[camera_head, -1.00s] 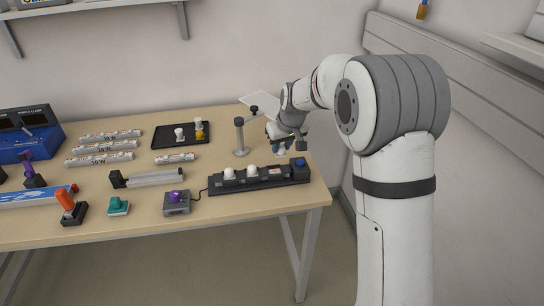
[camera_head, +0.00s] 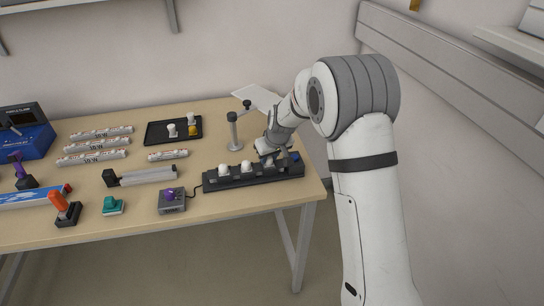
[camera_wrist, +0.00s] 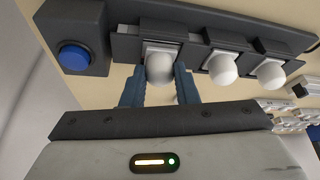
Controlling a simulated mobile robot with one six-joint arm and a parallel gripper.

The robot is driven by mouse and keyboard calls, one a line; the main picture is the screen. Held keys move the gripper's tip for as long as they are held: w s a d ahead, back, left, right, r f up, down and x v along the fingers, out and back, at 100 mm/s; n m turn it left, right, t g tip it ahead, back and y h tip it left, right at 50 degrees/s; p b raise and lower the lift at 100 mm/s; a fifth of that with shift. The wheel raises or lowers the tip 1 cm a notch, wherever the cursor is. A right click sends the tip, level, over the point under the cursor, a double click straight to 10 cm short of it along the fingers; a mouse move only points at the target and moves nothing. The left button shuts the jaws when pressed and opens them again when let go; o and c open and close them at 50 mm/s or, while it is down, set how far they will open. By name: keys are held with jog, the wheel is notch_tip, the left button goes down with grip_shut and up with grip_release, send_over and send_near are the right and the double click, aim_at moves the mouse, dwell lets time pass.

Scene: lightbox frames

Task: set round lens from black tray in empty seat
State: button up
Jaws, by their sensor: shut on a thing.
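My gripper (camera_wrist: 160,92) has its two blue fingers shut on a white round lens (camera_wrist: 161,68), one finger on each side. The lens is at the seat nearest the blue button, in the black seat strip (camera_wrist: 125,48). I cannot tell whether it sits fully down. Two more white lenses, one in the middle (camera_wrist: 223,67) and one farther along (camera_wrist: 270,72), stand in the neighbouring seats. In the head view, my gripper (camera_head: 268,157) is over the right part of the strip (camera_head: 212,186). The black tray (camera_head: 155,141) at the back holds white pieces (camera_head: 172,131) and a yellow one (camera_head: 193,130).
A blue button (camera_head: 295,157) ends the strip on the right. A grey post (camera_head: 233,130) with an arm stands close behind the strip. A grey box with a purple knob (camera_head: 171,199) is cabled to its left. Labelled tubes (camera_head: 95,157) lie at left.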

jog(key=o, duration=1)
jog(key=shift+f, duration=0.1)
jog(key=shift+o, duration=0.2)
jog(key=b+v, duration=0.1)
jog(key=v, duration=1.1)
jog(key=s+d+r+m, duration=0.2)
jog(key=s+d+r, duration=0.2)
jog(key=s+d, duration=0.25)
jog(key=s+d+m, duration=0.1)
jog(key=s+d, duration=0.2)
jog(key=s, duration=0.5)
jog(key=s+d+m+h, duration=0.1)
jog(key=s+d, duration=0.3)
jog(key=s, duration=0.4)
jog(key=s+d+m+g+h, duration=0.1)
jog(key=s+d, duration=0.3)
jog(key=s, duration=0.5)
jog(key=shift+f+m, duration=0.2)
jog(key=shift+m, duration=0.4)
